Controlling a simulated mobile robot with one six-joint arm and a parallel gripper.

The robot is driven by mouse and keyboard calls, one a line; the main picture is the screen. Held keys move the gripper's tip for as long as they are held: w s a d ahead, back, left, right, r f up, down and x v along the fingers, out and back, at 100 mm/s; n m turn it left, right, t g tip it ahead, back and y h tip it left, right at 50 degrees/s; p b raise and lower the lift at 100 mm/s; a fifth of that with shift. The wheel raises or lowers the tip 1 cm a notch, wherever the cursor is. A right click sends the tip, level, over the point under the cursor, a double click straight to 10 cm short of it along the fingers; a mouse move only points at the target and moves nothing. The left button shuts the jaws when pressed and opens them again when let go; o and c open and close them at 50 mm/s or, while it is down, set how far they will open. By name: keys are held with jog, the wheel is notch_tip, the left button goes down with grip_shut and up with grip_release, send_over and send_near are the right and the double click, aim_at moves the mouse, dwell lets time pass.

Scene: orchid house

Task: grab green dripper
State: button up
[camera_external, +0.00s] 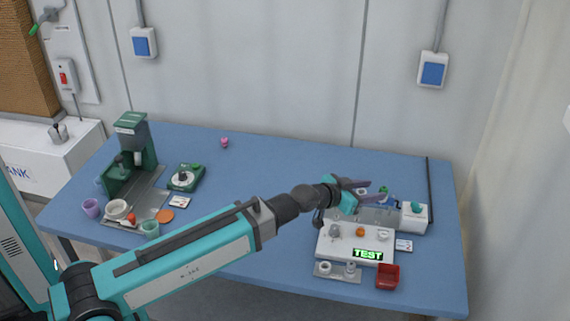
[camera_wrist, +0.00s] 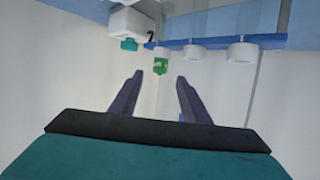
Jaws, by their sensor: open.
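A small green piece, which looks like the green dripper (camera_wrist: 161,60), shows in the wrist view by a blue rail with white round pieces. It lies just beyond the fingertips, roughly centred between them. In the external view a small green spot (camera_external: 383,189) shows close to my gripper (camera_external: 376,190), partly hidden by the fingers. My gripper (camera_wrist: 160,76) is open, with nothing between its two dark purple fingers. I cannot tell the exact distance from the fingertips to the green piece.
The blue rail (camera_wrist: 205,42) carries white round pieces (camera_wrist: 242,52). A white box (camera_external: 413,218) with a teal top stands close by. A white testing board (camera_external: 345,243) and a red tray (camera_external: 387,277) are nearer the front. The blue table's (camera_external: 270,160) back middle is clear.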

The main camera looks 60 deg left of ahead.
aim_at(383, 188)
jog(key=shift+w+f, duration=0.3)
jog(key=shift+w, duration=0.35)
jog(key=shift+w, duration=0.1)
jog(key=shift+p+x, duration=0.85)
jog(key=shift+x, duration=1.6)
jog(key=shift+f, duration=0.1)
grip_shut()
